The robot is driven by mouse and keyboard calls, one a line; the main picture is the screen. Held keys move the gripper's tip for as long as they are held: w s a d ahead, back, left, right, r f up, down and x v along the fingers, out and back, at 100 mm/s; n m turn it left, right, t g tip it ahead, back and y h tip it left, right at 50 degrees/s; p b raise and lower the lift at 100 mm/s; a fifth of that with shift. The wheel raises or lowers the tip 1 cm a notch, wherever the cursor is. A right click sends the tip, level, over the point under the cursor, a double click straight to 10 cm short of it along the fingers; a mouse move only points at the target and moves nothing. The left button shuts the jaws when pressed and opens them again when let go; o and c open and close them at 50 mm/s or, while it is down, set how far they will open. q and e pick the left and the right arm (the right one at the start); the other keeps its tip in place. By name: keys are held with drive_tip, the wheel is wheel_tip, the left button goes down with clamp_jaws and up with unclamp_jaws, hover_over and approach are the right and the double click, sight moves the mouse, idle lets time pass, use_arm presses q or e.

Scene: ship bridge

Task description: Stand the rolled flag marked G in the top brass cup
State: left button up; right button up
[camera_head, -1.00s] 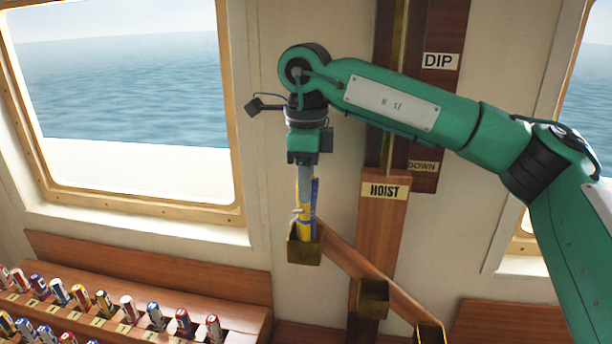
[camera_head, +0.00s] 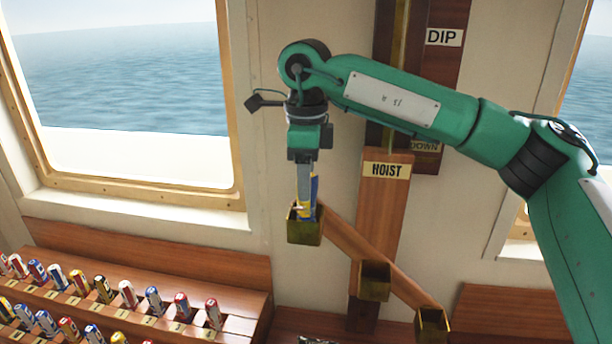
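The rolled flag (camera_head: 313,190), yellow and blue, stands upright with its lower end inside the top brass cup (camera_head: 304,233), the highest and leftmost cup on the slanted wooden rail. Its letter cannot be read here. My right gripper (camera_head: 305,205) points straight down from above, its fingers on the flag just over the cup's rim; it looks shut on the flag. The flag's lower part is hidden by the cup. My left gripper is not in view.
Two more brass cups, the middle (camera_head: 374,281) and the lowest (camera_head: 432,324), sit lower right on the rail and look empty. A wooden rack (camera_head: 245,325) of several rolled flags stands at lower left. The HOIST board (camera_head: 386,200) rises behind.

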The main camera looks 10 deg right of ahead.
drive_tip(key=shift+o, duration=0.7)
drive_tip(key=shift+r, duration=0.2)
wheel_tip(320, 180, up, 7)
drive_tip(key=b, duration=0.2)
drive_tip(key=shift+f+b, duration=0.15)
drive_tip(key=shift+b, duration=0.15)
wheel_tip(320, 180, up, 7)
drive_tip(key=shift+f, duration=0.15)
